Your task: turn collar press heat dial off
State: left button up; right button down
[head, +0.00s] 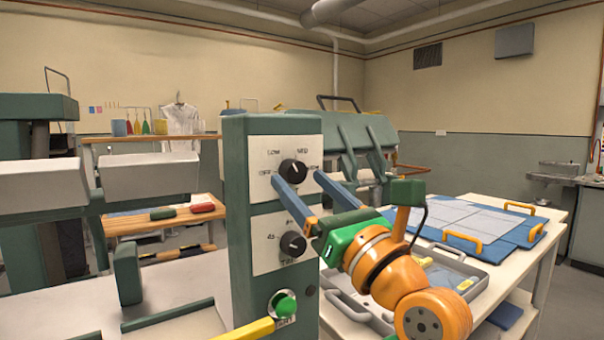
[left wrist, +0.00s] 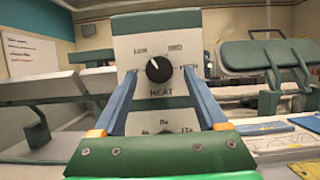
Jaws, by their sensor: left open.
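The heat dial (head: 293,171) is a round black knob on the upper white plate of a green control post (head: 241,220). In the left wrist view the heat dial (left wrist: 158,69) has its white mark pointing up and slightly left, towards LOW. LOW, MED and HIGH show around it, with HEAT below. My left gripper (head: 297,179) is open, its two blue fingers pointing at the plate. In the left wrist view the fingertips (left wrist: 160,74) stand either side of the dial, with visible gaps. Whether they reach its depth is unclear. My right gripper is out of view.
A second black dial (head: 293,244) with seconds marks sits below, partly close under my left gripper. A green button (head: 284,304) and a yellow bar (head: 246,330) are lower. A grey tray (head: 358,312) and a table with a blue mat (head: 520,235) stand right.

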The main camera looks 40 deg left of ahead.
pick_arm(q)
jog(key=shift+w+a+r, duration=0.2)
jog(key=shift+a+r, duration=0.05)
jog(key=shift+a, duration=0.3)
jog(key=shift+d, duration=0.1)
grip_shut()
jog(key=shift+n, duration=0.3)
